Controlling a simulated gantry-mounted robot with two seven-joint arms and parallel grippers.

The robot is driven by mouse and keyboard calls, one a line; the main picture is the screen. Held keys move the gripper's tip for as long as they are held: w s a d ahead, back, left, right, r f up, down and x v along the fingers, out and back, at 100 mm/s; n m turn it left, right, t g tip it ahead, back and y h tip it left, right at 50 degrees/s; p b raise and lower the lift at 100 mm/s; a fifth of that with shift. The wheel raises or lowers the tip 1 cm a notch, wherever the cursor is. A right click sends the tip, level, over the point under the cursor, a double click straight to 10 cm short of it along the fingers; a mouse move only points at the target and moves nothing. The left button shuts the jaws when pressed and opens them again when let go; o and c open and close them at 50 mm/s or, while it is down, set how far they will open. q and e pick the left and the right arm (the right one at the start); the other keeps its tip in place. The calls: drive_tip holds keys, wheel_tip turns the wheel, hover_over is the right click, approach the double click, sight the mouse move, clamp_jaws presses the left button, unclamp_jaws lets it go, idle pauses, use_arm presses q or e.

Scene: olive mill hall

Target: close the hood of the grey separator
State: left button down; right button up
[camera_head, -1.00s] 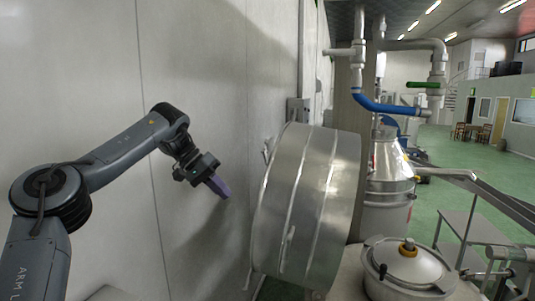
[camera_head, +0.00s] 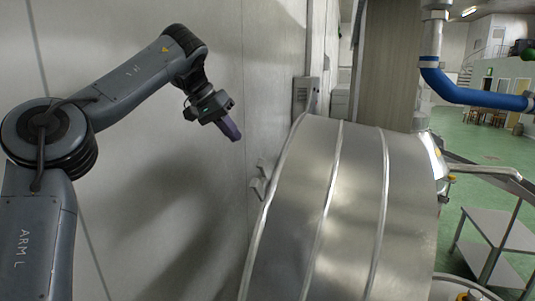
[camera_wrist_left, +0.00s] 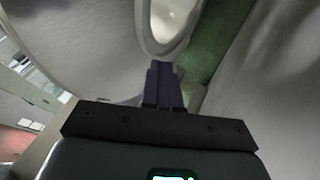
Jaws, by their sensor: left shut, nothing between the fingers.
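The large brushed-metal hood (camera_head: 350,210) of the grey separator stands raised on its side in the head view, with ribs around its curved wall. It fills the lower middle and hides most of what is behind it. My left gripper (camera_head: 236,132) has purple fingers, shut and empty. It is left of the hood, in front of the pale wall, visibly apart from the hood in the picture. In the left wrist view the shut fingers (camera_wrist_left: 163,72) point toward a pale rounded metal rim; I cannot tell whether they touch it. My right gripper is out of view.
The pale wall (camera_head: 120,60) runs along the left, with a small grey box (camera_head: 305,95) on it. A blue pipe (camera_head: 470,95) hangs at upper right. A metal side table (camera_head: 500,230) stands on green floor at right.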

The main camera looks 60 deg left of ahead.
use_arm(q)
drive_tip(key=w+d+r+x, duration=0.1)
drive_tip(key=d+x, duration=0.1)
drive_tip(key=x, duration=1)
drive_tip(key=shift+w+d, duration=0.2)
drive_tip(key=shift+w, duration=0.2)
